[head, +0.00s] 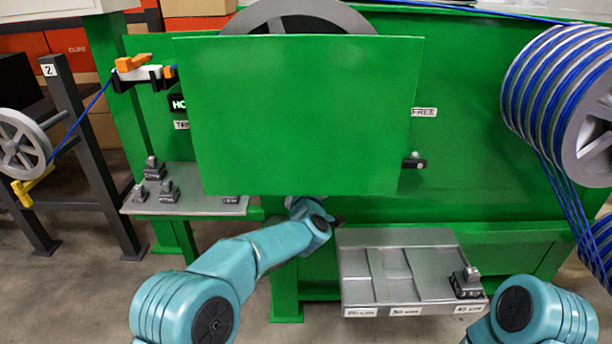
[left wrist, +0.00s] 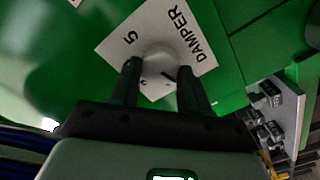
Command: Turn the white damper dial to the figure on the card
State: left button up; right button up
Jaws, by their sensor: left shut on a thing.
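In the left wrist view a pale, rounded white dial (left wrist: 159,70) stands in the middle of a white plate (left wrist: 122,49) lettered DAMPER and 5. A short dark mark shows by the dial's edge; I cannot tell for sure which figure it points at. My left gripper (left wrist: 158,82) is shut on the dial, one black finger on each side. In the head view the left arm reaches to the lower edge of a big green panel (head: 300,115), which hides the dial and fingertips. My right arm shows at the lower right, its gripper out of the frame. A small card (head: 48,70) reading 2 is on the dark post at left.
A grey tray (head: 385,288) with a dark clip (head: 466,283) stands below the green panel. A grey shelf (head: 200,204) with several clips is at left. A spool of blue cable (head: 560,90) is at right. A FREE label (head: 424,112) sits above a dark lever (head: 412,163).

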pick_arm(q)
jog(key=o, duration=1.1)
jog(key=shift+c, duration=0.2)
jog(key=s+p, duration=0.1)
jog(key=s, duration=1.5)
jog(key=shift+s+d+r, duration=0.15)
jog(key=shift+r, duration=0.05)
